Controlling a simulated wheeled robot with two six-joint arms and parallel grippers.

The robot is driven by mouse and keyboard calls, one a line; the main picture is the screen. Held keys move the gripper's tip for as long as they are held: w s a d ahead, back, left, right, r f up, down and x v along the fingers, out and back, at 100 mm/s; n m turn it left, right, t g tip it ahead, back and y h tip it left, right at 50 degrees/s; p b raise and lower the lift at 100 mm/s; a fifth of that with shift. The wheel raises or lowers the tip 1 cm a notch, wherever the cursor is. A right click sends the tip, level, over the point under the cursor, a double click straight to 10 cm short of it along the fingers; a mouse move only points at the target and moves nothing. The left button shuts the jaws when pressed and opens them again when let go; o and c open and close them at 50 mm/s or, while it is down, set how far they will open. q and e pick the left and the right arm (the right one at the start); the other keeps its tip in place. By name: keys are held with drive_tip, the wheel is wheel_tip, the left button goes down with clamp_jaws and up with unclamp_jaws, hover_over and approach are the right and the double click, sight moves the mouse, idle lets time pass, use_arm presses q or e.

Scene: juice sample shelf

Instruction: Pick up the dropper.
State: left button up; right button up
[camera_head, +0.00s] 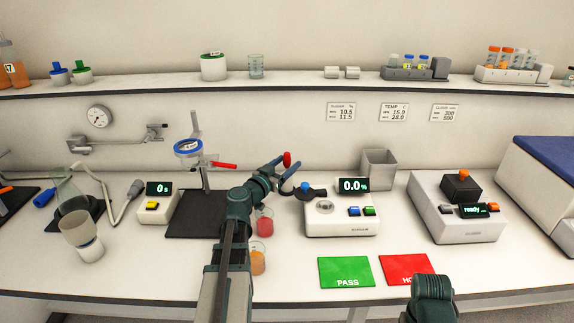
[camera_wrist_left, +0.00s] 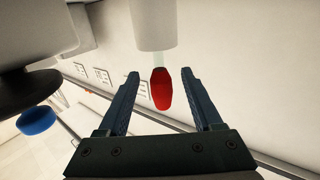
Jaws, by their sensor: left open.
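The dropper shows as a red bulb (camera_head: 287,158) at the end of my left arm in the head view. In the left wrist view the red bulb (camera_wrist_left: 161,89) lies between the two fingers, with a gap on each side, and a pale clear stem runs from it towards a white cylinder (camera_wrist_left: 152,22). My left gripper (camera_head: 284,168) is open around the bulb, not closed on it; its fingers also show in the left wrist view (camera_wrist_left: 160,76). The rest of the dropper is hidden. My right gripper is out of view; only part of my right arm shows at the bottom.
A white meter (camera_head: 340,222) reading 0.0 stands right of my left gripper, with a grey bin (camera_head: 379,170) behind it. Red juice (camera_head: 264,226) and orange juice (camera_head: 257,264) cups stand beside my left arm. Green (camera_head: 345,271) and red (camera_head: 405,268) mats lie in front.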

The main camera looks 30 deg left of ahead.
use_arm(q)
drive_tip(key=w, duration=0.3)
drive_tip(key=shift+w, duration=0.4)
drive_tip(key=c, duration=0.9)
drive_tip(key=shift+r, duration=0.1)
wheel_tip(320, 180, up, 16)
drive_tip(key=p, duration=1.6)
drive_tip(key=shift+r, duration=0.2)
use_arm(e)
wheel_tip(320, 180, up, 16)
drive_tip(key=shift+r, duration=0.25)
